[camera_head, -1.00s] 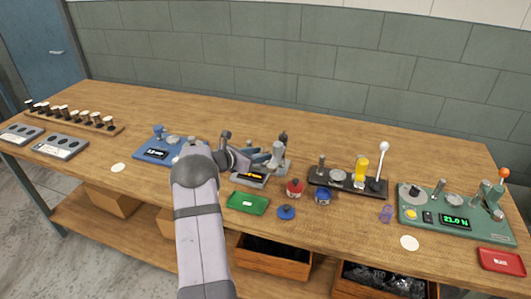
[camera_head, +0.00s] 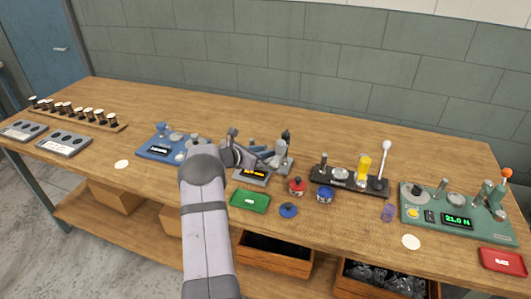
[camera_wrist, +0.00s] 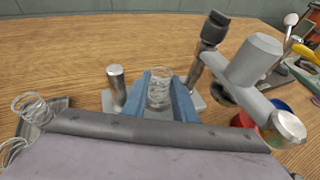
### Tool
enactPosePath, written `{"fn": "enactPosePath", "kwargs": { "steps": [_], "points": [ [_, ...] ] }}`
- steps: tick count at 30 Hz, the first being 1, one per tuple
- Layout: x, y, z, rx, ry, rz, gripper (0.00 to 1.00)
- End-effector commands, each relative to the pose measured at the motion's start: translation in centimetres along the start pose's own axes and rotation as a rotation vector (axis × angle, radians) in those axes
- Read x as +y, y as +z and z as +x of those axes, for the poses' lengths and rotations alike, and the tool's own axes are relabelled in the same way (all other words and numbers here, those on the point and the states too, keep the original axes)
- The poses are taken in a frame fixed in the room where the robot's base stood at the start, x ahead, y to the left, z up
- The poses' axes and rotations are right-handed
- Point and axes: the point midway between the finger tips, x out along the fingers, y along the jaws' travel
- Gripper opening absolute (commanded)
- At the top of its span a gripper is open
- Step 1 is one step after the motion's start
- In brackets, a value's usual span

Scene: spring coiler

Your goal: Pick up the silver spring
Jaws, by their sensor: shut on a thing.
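The silver spring (camera_wrist: 159,88) is an upright wire coil. In the wrist view it stands between the two blue fingers of my gripper (camera_wrist: 160,97), which are shut on it. In the head view my gripper (camera_head: 264,156) is low over the grey coiler (camera_head: 253,174), which has a lit display. The spring is too small and covered to make out there. In the wrist view a metal post (camera_wrist: 116,85) stands left of the fingers and a large grey crank-like part (camera_wrist: 245,68) stands close on the right.
Other loose coils (camera_wrist: 30,106) lie at the left of the wrist view. The table behind is clear.

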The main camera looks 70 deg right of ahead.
Motion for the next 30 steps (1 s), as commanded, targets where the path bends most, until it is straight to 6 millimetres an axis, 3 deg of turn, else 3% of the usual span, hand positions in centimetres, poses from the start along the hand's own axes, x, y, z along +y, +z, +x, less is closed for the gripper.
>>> {"fn": "enactPosePath", "kwargs": {
  "steps": [11,24,30],
  "points": [
    [0.1,3.2,-1.3,-0.003,0.002,0.004,0.04],
    [0.0,11.9,-4.9,-0.003,0.002,0.006,0.04],
    [0.0,14.8,-6.1,-0.001,0.001,0.002,0.04]
  ]
}}
